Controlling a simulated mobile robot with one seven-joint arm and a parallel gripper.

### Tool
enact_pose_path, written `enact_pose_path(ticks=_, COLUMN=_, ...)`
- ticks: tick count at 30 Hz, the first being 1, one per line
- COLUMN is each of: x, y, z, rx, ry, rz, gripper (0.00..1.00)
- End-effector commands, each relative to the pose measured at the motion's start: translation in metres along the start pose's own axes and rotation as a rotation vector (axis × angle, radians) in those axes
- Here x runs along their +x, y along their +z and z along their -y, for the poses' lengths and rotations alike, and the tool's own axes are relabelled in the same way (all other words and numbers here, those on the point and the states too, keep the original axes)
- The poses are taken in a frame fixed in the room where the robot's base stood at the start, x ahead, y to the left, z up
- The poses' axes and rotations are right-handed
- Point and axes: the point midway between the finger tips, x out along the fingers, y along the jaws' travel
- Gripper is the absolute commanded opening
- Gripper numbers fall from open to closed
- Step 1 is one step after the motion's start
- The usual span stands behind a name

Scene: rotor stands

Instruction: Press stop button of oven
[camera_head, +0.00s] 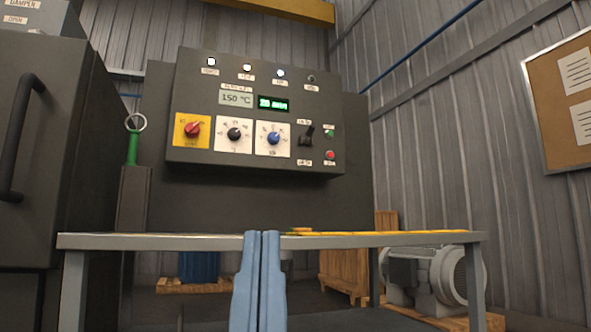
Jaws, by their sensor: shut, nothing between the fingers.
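The oven's control panel (255,115) is a dark box mounted above and behind the table. A small red button (330,155) sits at its lower right, below a small green button (329,133); their labels are too small to read surely. A larger red knob (193,129) on a yellow plate is at the panel's left. My gripper (262,236) points up at the bottom centre, its two blue fingers together and empty. In the picture it is below and left of the red button, apart from the panel.
A grey metal table (150,241) spans the front, with flat yellow items (380,234) on its right part. A dark cabinet with a handle (22,125) stands at the left. A motor (425,278) sits on a pallet at the right. The space before the panel looks clear.

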Motion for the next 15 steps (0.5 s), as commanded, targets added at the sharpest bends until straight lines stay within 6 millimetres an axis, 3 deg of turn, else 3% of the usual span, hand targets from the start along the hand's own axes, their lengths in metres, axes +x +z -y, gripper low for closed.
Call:
enact_pose_path(ticks=8, x=0.011, y=-0.011, z=0.0, rx=0.0, ry=0.0, rz=0.0, gripper=0.0)
enact_pose_path(ticks=15, x=0.055, y=-0.052, z=-0.001, rx=0.001, ry=0.0, rz=0.0, gripper=0.0)
